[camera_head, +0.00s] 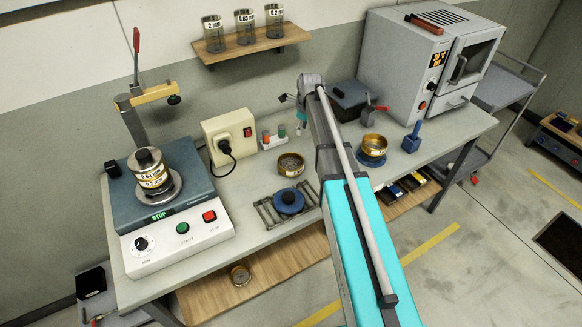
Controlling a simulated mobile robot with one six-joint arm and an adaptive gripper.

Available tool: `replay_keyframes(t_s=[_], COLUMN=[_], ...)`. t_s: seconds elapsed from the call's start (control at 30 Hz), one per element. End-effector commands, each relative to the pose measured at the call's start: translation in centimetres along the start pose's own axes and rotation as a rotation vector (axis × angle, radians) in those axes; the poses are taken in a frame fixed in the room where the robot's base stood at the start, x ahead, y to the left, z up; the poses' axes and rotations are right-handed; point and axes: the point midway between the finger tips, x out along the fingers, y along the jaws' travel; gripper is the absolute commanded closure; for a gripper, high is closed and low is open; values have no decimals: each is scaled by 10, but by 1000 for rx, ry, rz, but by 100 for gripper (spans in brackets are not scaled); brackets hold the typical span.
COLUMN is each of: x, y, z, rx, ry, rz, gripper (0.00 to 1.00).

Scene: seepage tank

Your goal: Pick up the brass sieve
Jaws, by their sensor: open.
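Several brass sieves are in view, and I cannot tell which one the task means. One brass sieve (290,164) stands alone on the bench, open side up, behind a blue round piece. Another brass sieve (372,147) with a label stands right of my arm, with blue at its base. A labelled stack of brass sieves (152,175) with a dark top stands on the shaker at left. A small brass one (240,274) is on the lower shelf. My gripper (297,115) is open, above the rear of the bench and apart from the sieves; its fingers show small.
The shaker (170,205) with its clamp post fills the left of the bench. A cream socket box (229,137), a wire rack with a blue round piece (289,201), a dark box (350,97) and an oven (424,67) stand around. Jars line a wall shelf (247,47).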

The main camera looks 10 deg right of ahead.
Motion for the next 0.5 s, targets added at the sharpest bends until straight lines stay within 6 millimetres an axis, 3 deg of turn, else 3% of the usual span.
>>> replay_keyframes(t_s=[0.5], x=[34], y=[0], z=[0], rx=[-2], ry=[0], rz=[0], gripper=[51])
